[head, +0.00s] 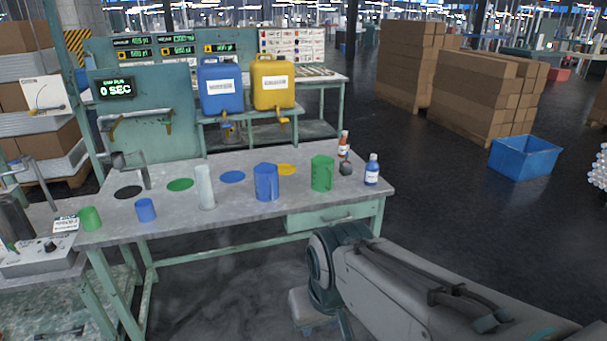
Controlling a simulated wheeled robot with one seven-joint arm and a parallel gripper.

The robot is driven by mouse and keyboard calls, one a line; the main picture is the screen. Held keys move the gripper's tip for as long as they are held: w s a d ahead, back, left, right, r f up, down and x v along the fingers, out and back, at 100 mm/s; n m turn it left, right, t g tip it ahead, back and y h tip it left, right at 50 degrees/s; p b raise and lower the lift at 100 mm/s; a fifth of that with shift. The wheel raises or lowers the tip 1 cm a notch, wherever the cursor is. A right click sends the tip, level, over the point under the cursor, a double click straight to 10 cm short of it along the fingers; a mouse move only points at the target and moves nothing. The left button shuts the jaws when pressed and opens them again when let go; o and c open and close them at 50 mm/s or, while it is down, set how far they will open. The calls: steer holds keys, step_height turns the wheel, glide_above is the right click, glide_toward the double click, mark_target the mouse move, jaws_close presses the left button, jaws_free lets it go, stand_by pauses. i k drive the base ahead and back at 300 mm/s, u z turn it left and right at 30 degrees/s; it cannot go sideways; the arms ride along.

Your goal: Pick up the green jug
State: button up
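The green jug (322,174) stands upright on the right part of the grey worktable (225,222). A blue jug (266,183) of similar size stands to its left, apart from it. A smaller green cup (90,219) stands far off at the table's left end. My arm reaches in from the lower right, in front of the table and below the green jug. My gripper cannot be made out in this view, so whether it is open or shut does not show. Nothing covers the green jug.
Right of the green jug are a dark round item (346,169), a red-brown bottle (343,144) and a blue bottle (372,170). A white cylinder (205,187) and small blue cup (145,210) stand leftward. A blue crate (525,157) sits on open floor.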

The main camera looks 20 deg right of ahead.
mark_target(322, 167)
steer(key=z, duration=0.45)
steer(key=i, duration=2.05)
steer(key=u, duration=0.4)
